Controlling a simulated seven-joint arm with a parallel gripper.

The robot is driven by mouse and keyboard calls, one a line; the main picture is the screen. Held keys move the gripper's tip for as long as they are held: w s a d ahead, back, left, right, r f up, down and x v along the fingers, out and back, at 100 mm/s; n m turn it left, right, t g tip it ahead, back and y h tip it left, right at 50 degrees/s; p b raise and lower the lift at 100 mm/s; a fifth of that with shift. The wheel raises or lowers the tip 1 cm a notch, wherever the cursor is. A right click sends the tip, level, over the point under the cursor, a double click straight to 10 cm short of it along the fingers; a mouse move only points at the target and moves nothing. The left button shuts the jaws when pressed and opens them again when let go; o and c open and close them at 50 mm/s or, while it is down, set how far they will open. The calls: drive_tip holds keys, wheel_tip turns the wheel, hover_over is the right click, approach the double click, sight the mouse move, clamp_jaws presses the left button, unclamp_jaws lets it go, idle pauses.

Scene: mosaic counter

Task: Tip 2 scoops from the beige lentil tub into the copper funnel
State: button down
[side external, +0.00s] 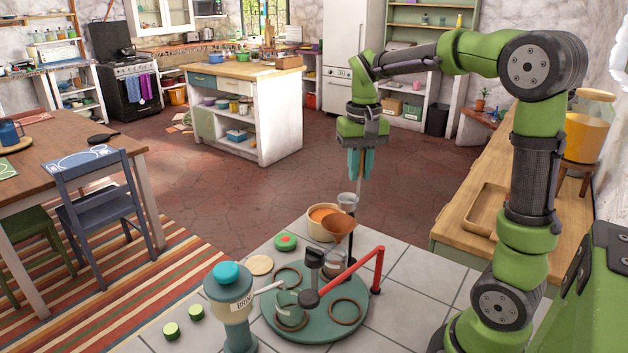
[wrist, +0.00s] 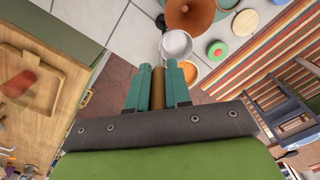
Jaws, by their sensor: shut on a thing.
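My gripper (side external: 360,176) points down over the tiled counter. In the wrist view its teal fingers (wrist: 158,76) are shut on the brown handle of a scoop (wrist: 176,45). The grey scoop cup (side external: 347,200) hangs above the counter, close to the copper funnel and the tub; its inside looks pale grey, with no lentils visible. The beige lentil tub (side external: 313,233), holding orange lentils, stands behind the copper funnel (side external: 340,224). In the wrist view the lentil tub (wrist: 188,72) is partly hidden by the scoop and fingers. The copper funnel (wrist: 190,14) is cut by the top edge.
A green round base (side external: 330,325) with brown rings and a red bar (side external: 352,267) stands in front of the funnel. A jar with a teal lid (side external: 229,297) is at front left. A green disc with a red top (side external: 286,242) lies left of the tub. Tiles at right are clear.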

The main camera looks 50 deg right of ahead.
drive_tip(key=w+d+f, duration=0.6)
drive_tip(key=w+d, duration=0.2)
drive_tip(key=w, duration=0.4)
wheel_tip(320, 180, down, 9)
drive_tip(key=shift+s+d, duration=0.15)
drive_tip(key=shift+f, duration=0.1)
idle(0.8)
wheel_tip(320, 180, up, 7)
idle(0.8)
